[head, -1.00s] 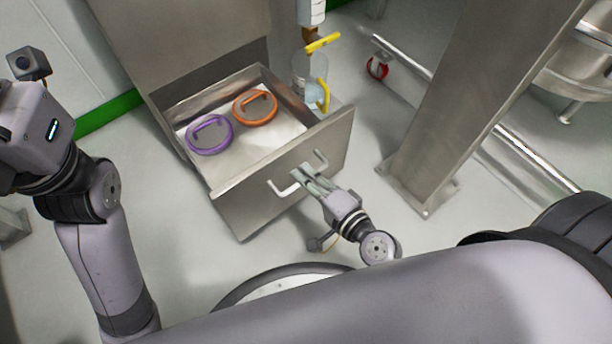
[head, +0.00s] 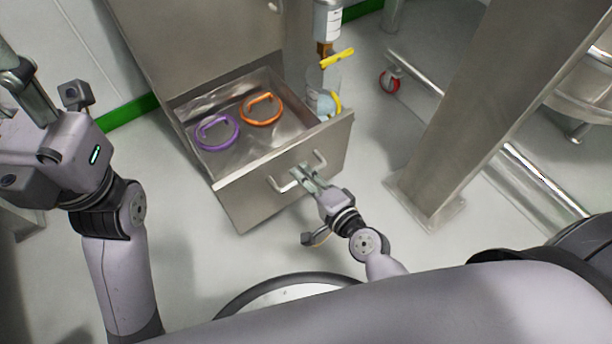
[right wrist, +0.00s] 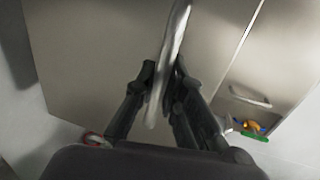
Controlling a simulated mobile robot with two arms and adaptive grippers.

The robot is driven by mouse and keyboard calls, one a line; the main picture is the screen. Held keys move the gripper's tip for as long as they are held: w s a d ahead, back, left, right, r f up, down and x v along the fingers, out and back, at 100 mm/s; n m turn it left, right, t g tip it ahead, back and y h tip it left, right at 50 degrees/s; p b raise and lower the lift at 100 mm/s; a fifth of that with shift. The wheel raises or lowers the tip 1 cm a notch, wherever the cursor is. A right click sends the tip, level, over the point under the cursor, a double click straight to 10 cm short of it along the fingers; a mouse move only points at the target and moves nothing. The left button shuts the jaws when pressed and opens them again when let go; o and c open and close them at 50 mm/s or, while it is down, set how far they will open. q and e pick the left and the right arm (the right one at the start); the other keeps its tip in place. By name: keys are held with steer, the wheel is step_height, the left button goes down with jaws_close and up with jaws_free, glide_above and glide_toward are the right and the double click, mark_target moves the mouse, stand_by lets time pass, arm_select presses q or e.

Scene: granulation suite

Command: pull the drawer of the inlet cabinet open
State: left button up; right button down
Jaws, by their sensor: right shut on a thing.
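The inlet cabinet's drawer (head: 235,205) stands open in the head view, its front panel well out from the steel cabinet (head: 205,40). A bar handle (head: 281,187) is on the drawer front. My right gripper (head: 304,175) is shut on the middle of this handle. In the right wrist view, the handle (right wrist: 178,30) passes between the fingers of the right gripper (right wrist: 163,80). My left gripper (head: 25,90) is raised at the upper left, partly cut off by the frame edge, away from the drawer; its fingertips do not show clearly.
A purple ring clamp (head: 202,142) and an orange ring clamp (head: 277,112) lie in the drawer. A clear vessel with a yellow handle (head: 338,58) stands close to the drawer's right side. A steel post (head: 455,130) stands farther right. Floor left of the drawer is clear.

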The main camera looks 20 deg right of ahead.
steer(key=c, duration=1.6)
jaws_free()
steer(key=shift+c, duration=0.2)
steer(key=v, duration=1.2)
